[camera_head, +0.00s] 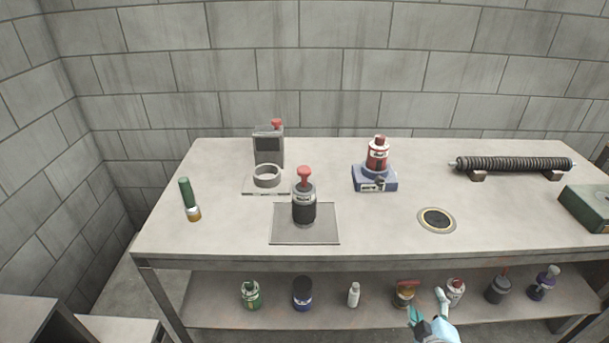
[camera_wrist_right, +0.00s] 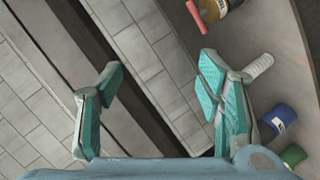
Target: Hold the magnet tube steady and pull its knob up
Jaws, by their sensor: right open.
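The magnet tube (camera_head: 304,210), a dark cylinder with a pale label, stands upright on a thin grey plate (camera_head: 327,235) at the front middle of the table. Its red knob (camera_head: 304,172) sits on top on a short stem. My right gripper (camera_head: 427,304) is low at the front right, below the tabletop edge and in front of the lower shelf, well apart from the tube. In the right wrist view the right gripper (camera_wrist_right: 160,77) is open, with nothing between its fingers. My left gripper is in neither view.
On the table (camera_head: 380,235) are a grey device with a ring (camera_head: 267,176), a red canister on a blue base (camera_head: 378,155), a green-topped stick (camera_head: 187,195), a round inset (camera_head: 437,220), and a ribbed rod (camera_head: 515,164). Several bottles stand on the lower shelf (camera_head: 325,318).

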